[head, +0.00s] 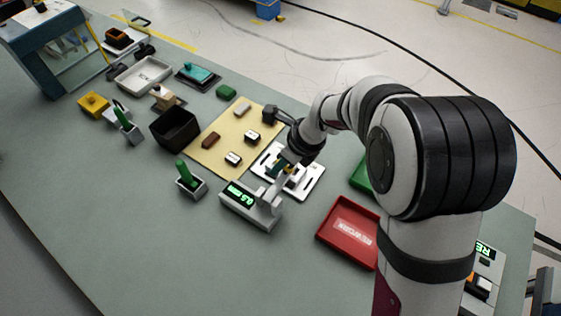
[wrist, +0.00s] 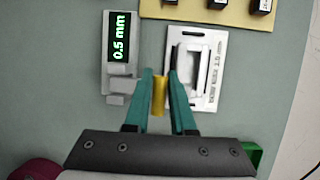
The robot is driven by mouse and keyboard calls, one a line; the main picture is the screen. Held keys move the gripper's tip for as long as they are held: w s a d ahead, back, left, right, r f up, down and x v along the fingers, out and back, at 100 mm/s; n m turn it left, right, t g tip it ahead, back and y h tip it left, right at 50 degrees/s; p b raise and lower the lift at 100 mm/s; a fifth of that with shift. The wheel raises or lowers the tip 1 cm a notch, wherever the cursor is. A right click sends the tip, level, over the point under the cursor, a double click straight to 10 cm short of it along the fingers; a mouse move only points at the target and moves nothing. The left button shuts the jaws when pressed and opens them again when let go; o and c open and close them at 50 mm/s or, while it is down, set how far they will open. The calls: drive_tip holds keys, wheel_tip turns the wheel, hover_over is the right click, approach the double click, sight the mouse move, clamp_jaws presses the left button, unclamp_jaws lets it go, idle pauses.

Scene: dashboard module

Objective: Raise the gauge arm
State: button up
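The gauge (head: 240,203) is a pale grey block with a green digital display, which reads 0.5 mm in the wrist view (wrist: 117,50). A yellow cylindrical piece (wrist: 158,97), seemingly the gauge arm's handle, lies between my gripper's teal fingers. My gripper (wrist: 162,80) is just right of the display, pointing down. The yellow piece is close to the left finger, and a narrow gap shows beside the right finger. In the head view my gripper (head: 281,171) is over the gauge's right end and hides part of it.
A white slotted plate (head: 305,180) lies right of the gauge, close to my gripper. Behind is a tan mat (head: 212,165) with small blocks. A red tray (head: 335,248) lies to the right, a green-handled tool (head: 185,175) to the left. The front table is clear.

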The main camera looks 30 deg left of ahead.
clamp_jaws()
idle(1.1)
